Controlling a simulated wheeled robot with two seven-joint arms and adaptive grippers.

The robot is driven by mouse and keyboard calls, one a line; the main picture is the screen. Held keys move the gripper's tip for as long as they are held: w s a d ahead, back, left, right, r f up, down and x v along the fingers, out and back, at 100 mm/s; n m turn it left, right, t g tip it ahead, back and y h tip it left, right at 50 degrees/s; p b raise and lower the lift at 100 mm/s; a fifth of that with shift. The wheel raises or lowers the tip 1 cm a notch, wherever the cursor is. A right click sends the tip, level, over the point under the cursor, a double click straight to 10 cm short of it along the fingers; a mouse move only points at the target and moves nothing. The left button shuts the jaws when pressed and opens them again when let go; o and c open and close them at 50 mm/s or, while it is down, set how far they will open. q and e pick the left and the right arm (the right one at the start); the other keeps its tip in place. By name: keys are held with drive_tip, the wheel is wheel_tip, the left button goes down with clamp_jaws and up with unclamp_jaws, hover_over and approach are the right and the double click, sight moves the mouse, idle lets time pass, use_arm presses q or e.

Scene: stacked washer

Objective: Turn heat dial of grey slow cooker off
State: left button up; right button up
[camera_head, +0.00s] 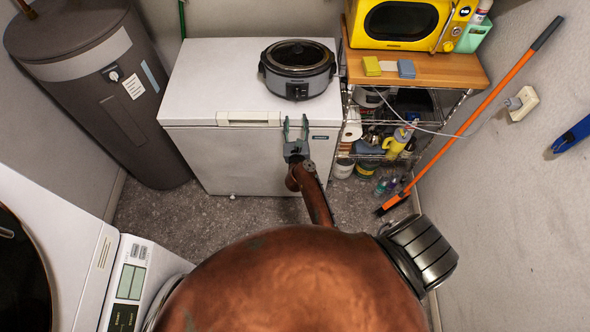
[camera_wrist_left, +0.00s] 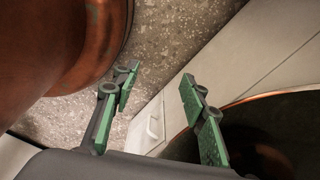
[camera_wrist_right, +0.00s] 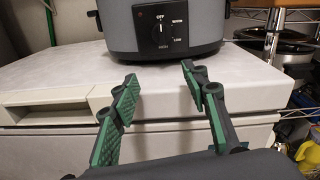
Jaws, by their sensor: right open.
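The grey slow cooker (camera_head: 298,70) with a dark glass lid stands on the right part of the white chest freezer's top. Its black panel with the heat dial (camera_wrist_right: 166,33) faces me in the right wrist view; OFF is marked at the top, other settings at the right. The dial's exact pointing is too small to tell. My right gripper (camera_head: 296,130) is open and empty, in front of the freezer's front edge, short of the cooker. It also shows in the right wrist view (camera_wrist_right: 155,85). My left gripper (camera_wrist_left: 158,85) is open and empty, away from the cooker.
The white chest freezer (camera_head: 205,85) has clear top space left of the cooker. A wire shelf with a wooden top (camera_head: 440,72) and yellow microwave (camera_head: 400,22) stands at the right. A dark water heater (camera_head: 95,85) is at the left. An orange broom (camera_head: 470,120) leans nearby.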

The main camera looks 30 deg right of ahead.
drive_tip(key=s+a+f+n+y+b, duration=0.1)
drive_tip(key=s+a+f+n+y, duration=0.1)
drive_tip(key=f+n, duration=0.5)
drive_tip(key=s+a+f+n+g+y+b, duration=0.1)
drive_tip(key=s+f+n, duration=0.4)
drive_tip(key=f, duration=1.1)
drive_tip(key=shift+s+a+f+n+y+b, duration=0.15)
drive_tip(key=shift+a+n+y+b, duration=0.45)
drive_tip(key=shift+a+n+y, duration=0.35)
